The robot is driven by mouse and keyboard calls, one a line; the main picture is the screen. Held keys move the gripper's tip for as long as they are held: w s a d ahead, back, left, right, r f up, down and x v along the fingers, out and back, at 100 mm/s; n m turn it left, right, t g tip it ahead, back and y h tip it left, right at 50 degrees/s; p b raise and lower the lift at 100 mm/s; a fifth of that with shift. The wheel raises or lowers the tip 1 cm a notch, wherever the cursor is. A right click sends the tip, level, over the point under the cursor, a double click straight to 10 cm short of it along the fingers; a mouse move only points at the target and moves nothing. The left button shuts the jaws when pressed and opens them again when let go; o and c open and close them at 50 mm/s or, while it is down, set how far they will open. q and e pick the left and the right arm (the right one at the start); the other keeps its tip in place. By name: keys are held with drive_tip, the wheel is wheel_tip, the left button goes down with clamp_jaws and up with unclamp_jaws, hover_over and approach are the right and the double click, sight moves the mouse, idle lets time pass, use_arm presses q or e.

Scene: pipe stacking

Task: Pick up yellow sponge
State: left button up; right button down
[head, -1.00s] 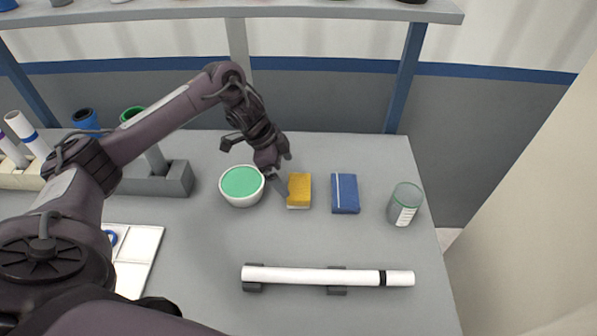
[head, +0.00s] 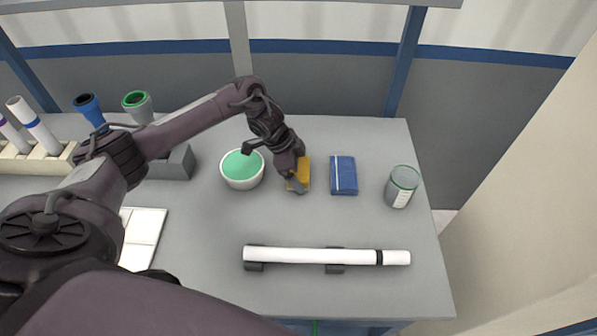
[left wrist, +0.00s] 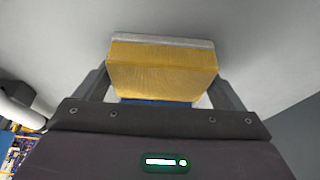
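The yellow sponge (head: 304,172) lies on the grey table, partly hidden behind my left gripper (head: 297,184), which points down over it. In the left wrist view, the sponge (left wrist: 162,72) fills most of the space between the two fingers, with its pale layer at the far edge. The fingers stand on either side of it, and narrow gaps show near its lower corners. The left gripper looks open around the sponge, and no clear grip shows. My right gripper is in neither view.
A white bowl with a green inside (head: 241,170) is close on the left of the sponge. A blue sponge-like block (head: 343,175) is close on the right, then a glass jar (head: 401,187). A white pipe (head: 320,256) rests on holders in front. Table between is clear.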

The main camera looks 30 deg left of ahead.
use_arm(q)
drive_tip(key=c, duration=0.5)
wheel_tip(320, 180, up, 10)
drive_tip(key=shift+w+r, duration=0.1)
drive_tip(key=shift+w, duration=0.05)
wheel_tip(320, 180, up, 10)
drive_tip(key=p, duration=0.2)
drive_tip(key=shift+p, duration=0.4)
